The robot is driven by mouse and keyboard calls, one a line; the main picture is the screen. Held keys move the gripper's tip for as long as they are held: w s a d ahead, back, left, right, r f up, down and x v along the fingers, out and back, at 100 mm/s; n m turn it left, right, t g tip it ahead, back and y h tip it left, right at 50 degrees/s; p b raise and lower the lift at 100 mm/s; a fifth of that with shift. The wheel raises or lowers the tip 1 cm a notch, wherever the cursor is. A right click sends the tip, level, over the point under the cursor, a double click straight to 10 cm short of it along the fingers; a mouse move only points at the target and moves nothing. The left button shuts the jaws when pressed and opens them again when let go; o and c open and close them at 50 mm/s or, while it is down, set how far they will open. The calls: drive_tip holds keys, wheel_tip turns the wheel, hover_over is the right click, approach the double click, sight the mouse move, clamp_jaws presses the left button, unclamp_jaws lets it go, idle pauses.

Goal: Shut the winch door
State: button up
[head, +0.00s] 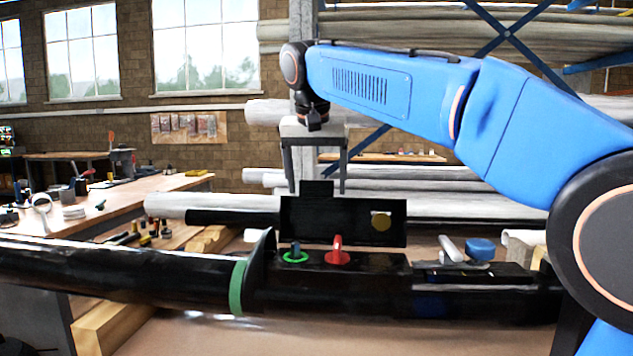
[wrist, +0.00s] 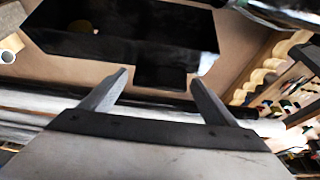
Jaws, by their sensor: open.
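The winch door (head: 343,228) is a black panel standing open, upright above the black mast body (head: 330,280). A small tab (head: 317,188) sticks up from its top edge, and a round gold disc (head: 381,222) is on its face. My gripper (head: 317,192) points down at the door's top edge, with one finger on each side of the tab in the picture. In the wrist view the door (wrist: 120,35) lies beyond my open fingers (wrist: 159,76), with the tab (wrist: 160,77) between the fingertips. Contact with the tab cannot be told. The jaws hold nothing.
A red fitting (head: 337,252) and a green ring (head: 295,256) sit on the mast in front of the door. A blue knob (head: 480,249) and a grey lever (head: 450,248) stand to the right. A cluttered workbench (head: 150,192) is at left; pale pipes (head: 450,190) lie behind.

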drive_tip(key=c, duration=1.5)
drive_tip(key=shift+s, duration=0.1)
